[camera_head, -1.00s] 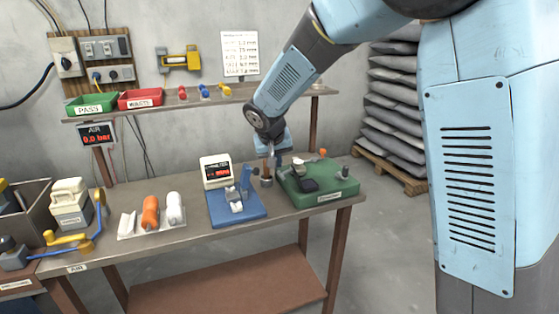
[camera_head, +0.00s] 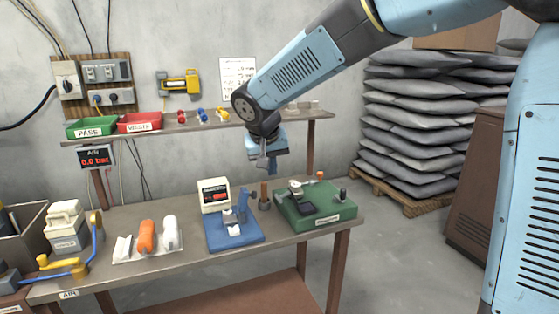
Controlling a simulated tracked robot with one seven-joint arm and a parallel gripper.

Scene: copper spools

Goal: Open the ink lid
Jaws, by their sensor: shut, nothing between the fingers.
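A green station (camera_head: 326,212) with a white front label stands at the right end of the bench. On it are a dark square piece (camera_head: 306,209), a small light-topped part (camera_head: 296,187), an orange knob (camera_head: 320,175) and a dark upright post (camera_head: 341,196). I cannot tell for sure which of these is the ink lid or whether it is open. My gripper (camera_head: 265,168) hangs above the back of the bench, left of the green station and apart from it. It points down, shut and empty. A small brown upright piece (camera_head: 264,195) stands below it.
A blue fixture (camera_head: 242,240) with a white display box (camera_head: 214,195) stands left of the green station. Further left lie orange and white bottles (camera_head: 147,236). A shelf (camera_head: 110,138) with green and red trays runs behind. Stacked sacks (camera_head: 420,115) stand at the right.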

